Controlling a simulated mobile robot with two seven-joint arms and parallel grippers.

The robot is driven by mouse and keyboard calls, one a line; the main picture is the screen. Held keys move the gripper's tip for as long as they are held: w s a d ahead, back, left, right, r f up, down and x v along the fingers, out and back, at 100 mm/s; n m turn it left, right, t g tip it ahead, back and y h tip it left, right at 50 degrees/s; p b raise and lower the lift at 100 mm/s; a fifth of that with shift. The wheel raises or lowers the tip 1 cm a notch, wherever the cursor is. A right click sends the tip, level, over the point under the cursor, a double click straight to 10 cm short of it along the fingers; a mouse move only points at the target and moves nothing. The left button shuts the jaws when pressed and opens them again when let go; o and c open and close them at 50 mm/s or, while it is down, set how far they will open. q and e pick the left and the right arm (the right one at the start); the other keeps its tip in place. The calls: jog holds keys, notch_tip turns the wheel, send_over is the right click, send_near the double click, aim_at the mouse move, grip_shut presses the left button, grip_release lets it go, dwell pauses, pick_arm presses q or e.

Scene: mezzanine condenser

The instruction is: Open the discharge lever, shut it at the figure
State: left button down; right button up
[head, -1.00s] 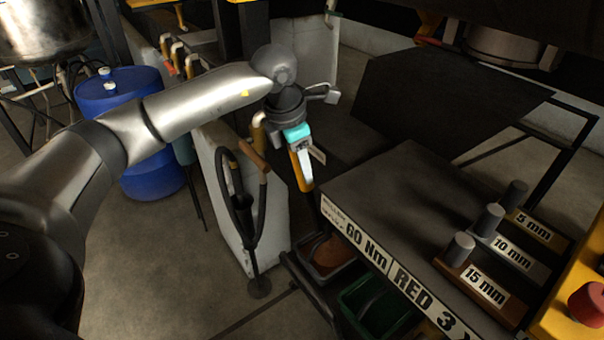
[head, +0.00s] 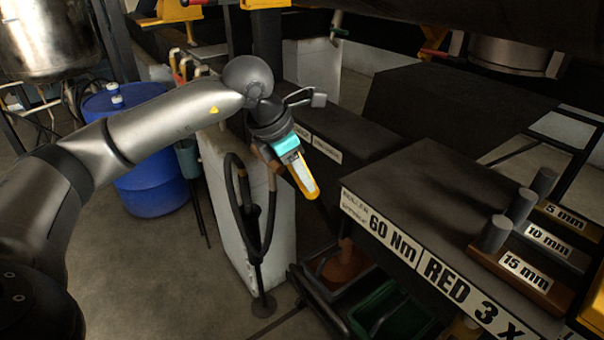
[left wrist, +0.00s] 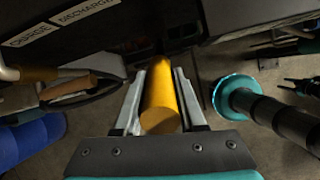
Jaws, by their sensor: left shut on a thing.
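My left gripper (head: 303,174) is shut on a yellow bar-shaped grip, with its fingers on either side and pointing down to the right. In the left wrist view, the grip (left wrist: 162,100) lies lengthwise between the two grey fingers. The far end of the grip is in shadow, so I cannot tell what it joins. A white label (head: 326,148) is on the dark housing behind the gripper. In the left wrist view, a label reading DISCHARGE (left wrist: 85,14) is at upper left. I see no readable figure on a gauge.
A bench (head: 420,180) marked 60 Nm stands to the right with several pegs. A hose (head: 262,235) with a stand is below left of the gripper. A blue drum (head: 150,185) stands left. A green bin (head: 385,312) is low in front.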

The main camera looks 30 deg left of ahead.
pick_arm(q)
jog(key=c, duration=0.5)
grip_release()
jog(key=v, duration=1.5)
jog(key=shift+s+r, duration=0.1)
